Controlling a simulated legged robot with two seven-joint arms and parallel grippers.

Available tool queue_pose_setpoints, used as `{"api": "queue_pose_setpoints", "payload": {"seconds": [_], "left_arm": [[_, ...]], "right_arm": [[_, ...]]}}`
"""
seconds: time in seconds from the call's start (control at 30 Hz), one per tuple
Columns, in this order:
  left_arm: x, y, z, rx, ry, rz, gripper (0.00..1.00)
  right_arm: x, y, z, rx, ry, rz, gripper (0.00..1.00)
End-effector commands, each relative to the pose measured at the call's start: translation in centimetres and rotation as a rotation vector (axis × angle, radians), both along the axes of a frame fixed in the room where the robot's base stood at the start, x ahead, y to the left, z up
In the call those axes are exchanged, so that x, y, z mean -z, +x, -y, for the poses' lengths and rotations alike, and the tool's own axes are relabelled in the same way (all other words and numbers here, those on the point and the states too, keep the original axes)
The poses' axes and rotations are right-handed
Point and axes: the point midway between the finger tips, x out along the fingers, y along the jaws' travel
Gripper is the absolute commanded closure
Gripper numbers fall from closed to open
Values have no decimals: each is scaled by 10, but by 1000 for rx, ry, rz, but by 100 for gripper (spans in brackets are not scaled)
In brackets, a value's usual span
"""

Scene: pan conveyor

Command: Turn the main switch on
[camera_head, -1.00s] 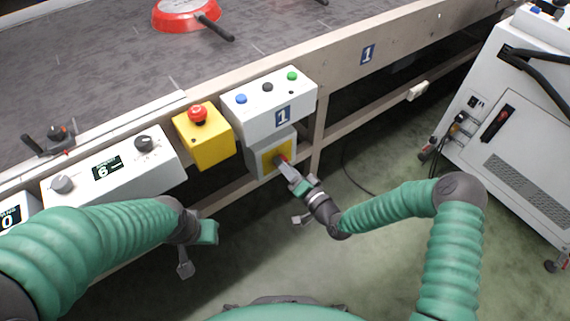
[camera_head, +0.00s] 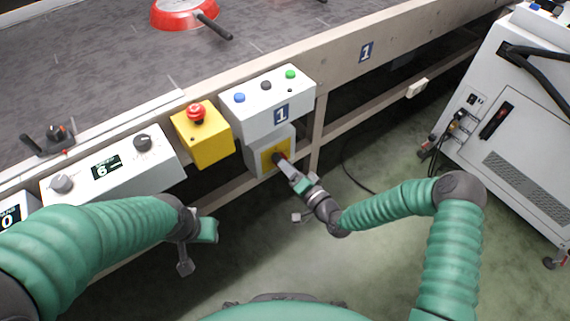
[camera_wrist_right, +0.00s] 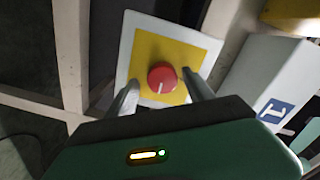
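The main switch is a red round knob (camera_wrist_right: 162,77) with a white mark, on a yellow plate (camera_wrist_right: 146,52) in the right wrist view. It sits on the front of a grey box (camera_head: 262,146) under the white button box marked 1. My right gripper (camera_wrist_right: 160,92) has its two fingers apart, one on each side of the knob; I cannot tell whether they touch it. In the head view my right gripper (camera_head: 280,160) hides most of the knob. My left gripper (camera_head: 196,248) hangs low over the floor at left, and its finger opening is unclear.
The button box (camera_head: 265,105) has blue, black and green buttons. A yellow emergency-stop box (camera_head: 208,150) and a control panel with dials (camera_head: 84,177) are to its left. A red pan (camera_head: 180,14) lies on the conveyor (camera_head: 100,70). A grey cabinet (camera_head: 515,120) stands at right.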

Motion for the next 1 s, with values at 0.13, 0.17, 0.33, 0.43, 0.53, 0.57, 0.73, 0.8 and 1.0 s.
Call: {"api": "queue_pose_setpoints", "payload": {"seconds": [0.13,0.17,0.33,0.43,0.53,0.57,0.73,0.8,1.0], "left_arm": [[0,0,0,0,0,0,64],[-1,0,0,0,0,0,64],[-9,0,0,0,0,0,64],[-19,0,0,0,0,0,64],[-28,0,0,0,0,0,64],[-31,0,0,0,0,0,64],[-42,0,0,0,0,0,64],[-46,0,0,0,0,0,64],[-48,0,0,0,0,0,64]], "right_arm": [[-1,0,-1,-2,1,1,39],[-1,-1,-1,-2,1,1,39],[-4,-15,10,-1,1,-1,39],[-6,-35,26,1,0,-2,39],[-7,-59,43,2,1,-4,39],[-7,-66,49,1,1,-3,39],[-6,-105,77,3,1,-4,39],[-7,-117,86,2,2,-3,39],[-5,-136,99,0,1,-1,39]]}}
